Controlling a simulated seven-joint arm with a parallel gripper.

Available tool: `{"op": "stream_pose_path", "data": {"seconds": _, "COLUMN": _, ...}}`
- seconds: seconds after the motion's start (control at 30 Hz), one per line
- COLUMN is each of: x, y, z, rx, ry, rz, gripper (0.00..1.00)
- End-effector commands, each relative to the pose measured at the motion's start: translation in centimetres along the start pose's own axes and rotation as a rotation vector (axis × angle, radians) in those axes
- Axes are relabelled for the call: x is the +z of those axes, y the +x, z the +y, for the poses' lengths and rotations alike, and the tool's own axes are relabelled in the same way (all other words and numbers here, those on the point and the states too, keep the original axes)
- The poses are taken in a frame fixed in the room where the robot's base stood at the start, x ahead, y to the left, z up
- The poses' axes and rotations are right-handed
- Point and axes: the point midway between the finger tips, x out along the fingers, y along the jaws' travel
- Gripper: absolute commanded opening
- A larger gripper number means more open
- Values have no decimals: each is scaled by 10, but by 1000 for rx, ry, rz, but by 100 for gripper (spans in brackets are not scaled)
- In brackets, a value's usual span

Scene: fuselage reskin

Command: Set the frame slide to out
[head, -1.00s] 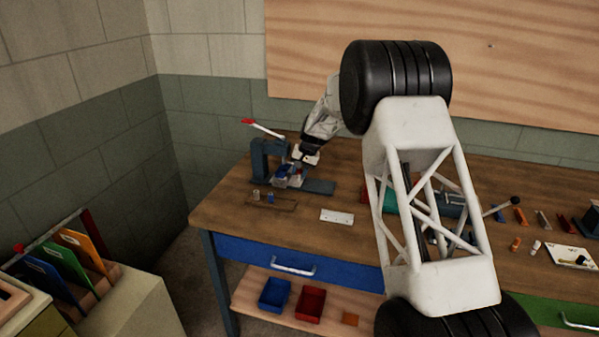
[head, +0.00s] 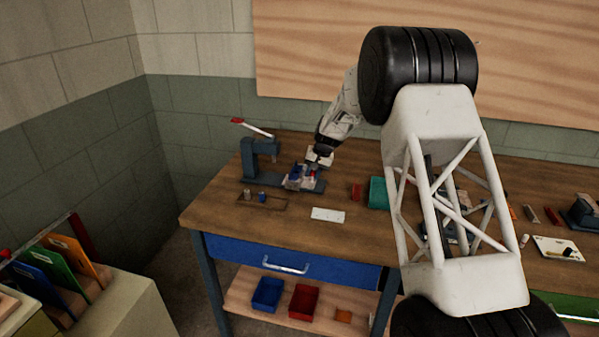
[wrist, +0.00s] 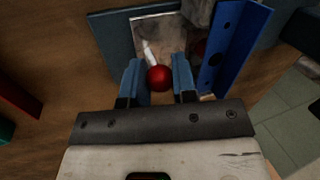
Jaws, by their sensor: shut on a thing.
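The slide has a red ball knob (wrist: 160,78) on a light stem, seen in the wrist view. My gripper (wrist: 157,74) has its two blue fingers on either side of this knob and is shut on it. A pale metal plate (wrist: 158,30) and a blue angled bracket (wrist: 236,45) lie just beyond the fingers. In the head view, my gripper (head: 312,171) is at the slide carriage (head: 295,182), near the right end of the dark base rail (head: 254,184). The blue-grey press (head: 248,160) stands at the rail's left. My gripper partly hides the carriage.
The press has a raised lever with a red grip (head: 237,121). A small wooden tray with pegs (head: 275,204) and a white plate (head: 327,215) lie in front. A red block (head: 356,191) and teal block (head: 377,192) are to the right.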

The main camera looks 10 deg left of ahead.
Motion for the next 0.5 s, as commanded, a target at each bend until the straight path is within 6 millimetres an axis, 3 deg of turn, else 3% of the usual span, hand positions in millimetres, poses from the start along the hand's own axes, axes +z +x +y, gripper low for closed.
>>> {"op": "stream_pose_path", "data": {"seconds": 0.2, "x": 4, "y": -12, "z": 31, "rx": 0, "ry": 1, "rz": 3, "gripper": 0}}
{"op": "stream_pose_path", "data": {"seconds": 0.5, "x": 5, "y": -13, "z": 36, "rx": 1, "ry": 1, "rz": 2, "gripper": 0}}
